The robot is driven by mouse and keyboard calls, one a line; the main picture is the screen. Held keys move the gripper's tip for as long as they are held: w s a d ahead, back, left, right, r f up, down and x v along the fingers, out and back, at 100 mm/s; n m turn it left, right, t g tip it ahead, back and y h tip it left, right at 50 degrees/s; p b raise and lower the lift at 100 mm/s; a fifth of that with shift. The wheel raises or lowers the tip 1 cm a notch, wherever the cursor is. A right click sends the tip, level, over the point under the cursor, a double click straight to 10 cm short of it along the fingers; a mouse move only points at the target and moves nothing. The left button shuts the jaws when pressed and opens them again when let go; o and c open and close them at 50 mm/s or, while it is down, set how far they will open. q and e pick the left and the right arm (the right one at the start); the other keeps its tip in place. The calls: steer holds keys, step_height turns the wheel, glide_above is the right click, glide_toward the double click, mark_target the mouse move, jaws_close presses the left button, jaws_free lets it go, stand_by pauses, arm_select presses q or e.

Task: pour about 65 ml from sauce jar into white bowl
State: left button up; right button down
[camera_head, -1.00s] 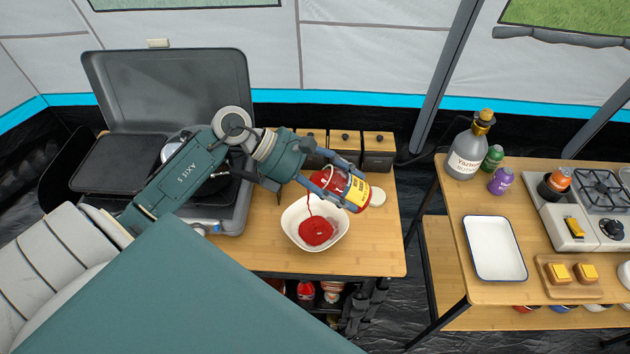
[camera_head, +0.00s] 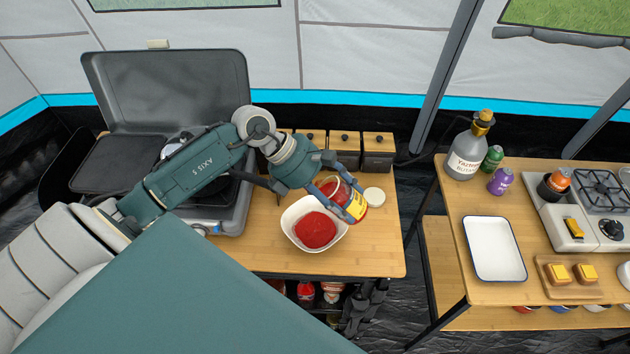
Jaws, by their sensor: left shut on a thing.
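My left gripper (camera_head: 345,187) is shut on the sauce jar (camera_head: 355,206), a clear jar with red sauce and a yellow label. The jar is tilted with its mouth toward the upper left, beside and above the right rim of the white bowl (camera_head: 289,217). No stream shows between jar and bowl. Red sauce (camera_head: 315,230) covers the bottom of the bowl, which stands on the wooden table. A round pale lid (camera_head: 375,196) lies right of the jar. My right gripper is not in view.
Several dark canisters with wooden lids (camera_head: 378,141) stand behind the jar. A camp stove (camera_head: 212,212) is on the left of the same table (camera_head: 380,255). The table's front right is clear. A second table on the right holds a white tray (camera_head: 494,249) and a large bottle (camera_head: 467,155).

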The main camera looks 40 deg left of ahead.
mark_target(352, 209)
arm_select(q)
steer(key=shift+s+r, duration=0.1)
steer(key=shift+r, duration=0.05)
stand_by(0.7)
steer(key=shift+f+y, duration=0.4)
steer(key=shift+f, duration=0.35)
steer(key=shift+w+d+f+g+y, duration=0.15)
steer(key=shift+w+d+g+y, duration=0.1)
steer(key=shift+g+y, duration=0.05)
steer(key=shift+w+d+f+g+y+p, duration=0.3)
steer(key=shift+w+d+f+y, duration=0.1)
steer(key=shift+f+y, duration=0.2)
steer(key=shift+w+d+r+y+p, duration=0.1)
steer(key=shift+d+y+p, duration=0.05)
steer(key=shift+y+p, duration=0.2)
steer(key=shift+w+d+f+g+y, duration=0.1)
steer(key=shift+d+f+g+y, duration=0.15)
steer(key=shift+g+y, duration=0.15)
steer(key=shift+f+y, duration=0.1)
steer(key=shift+y, duration=0.15)
